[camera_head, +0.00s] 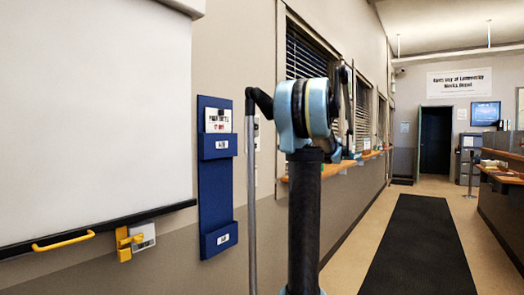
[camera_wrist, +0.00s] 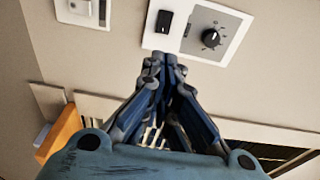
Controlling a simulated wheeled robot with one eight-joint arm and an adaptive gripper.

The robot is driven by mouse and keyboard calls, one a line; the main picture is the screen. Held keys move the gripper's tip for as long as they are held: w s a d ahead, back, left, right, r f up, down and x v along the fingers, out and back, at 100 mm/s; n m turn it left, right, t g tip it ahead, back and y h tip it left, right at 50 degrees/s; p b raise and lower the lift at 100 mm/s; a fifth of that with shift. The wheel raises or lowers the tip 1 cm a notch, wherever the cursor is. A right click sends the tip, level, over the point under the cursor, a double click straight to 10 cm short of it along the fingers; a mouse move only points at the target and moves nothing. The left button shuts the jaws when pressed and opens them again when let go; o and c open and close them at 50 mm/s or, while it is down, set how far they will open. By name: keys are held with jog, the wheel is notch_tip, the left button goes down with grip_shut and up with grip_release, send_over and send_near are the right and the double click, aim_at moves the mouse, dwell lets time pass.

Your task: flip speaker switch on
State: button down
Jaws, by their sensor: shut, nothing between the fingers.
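In the wrist view, a white wall plate carries a black rocker switch (camera_wrist: 165,21) at its left and a round black knob (camera_wrist: 211,38) on a grey panel at its right. The rocker looks like the speaker switch, but no label is readable and I cannot tell its position. My gripper (camera_wrist: 162,62) is shut and empty, its fingertips just below the rocker in the picture. I cannot tell whether they touch the plate. In the head view my arm stands in front of the wall, and the gripper's fingers cannot be made out clearly.
Another white wall plate (camera_wrist: 83,12) is at the upper left of the wrist view. An orange-brown ledge (camera_wrist: 62,135) lies at lower left.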

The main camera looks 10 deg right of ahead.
aim_at(254, 146)
jog(key=x, duration=1.4)
jog(key=shift+a, duration=0.1)
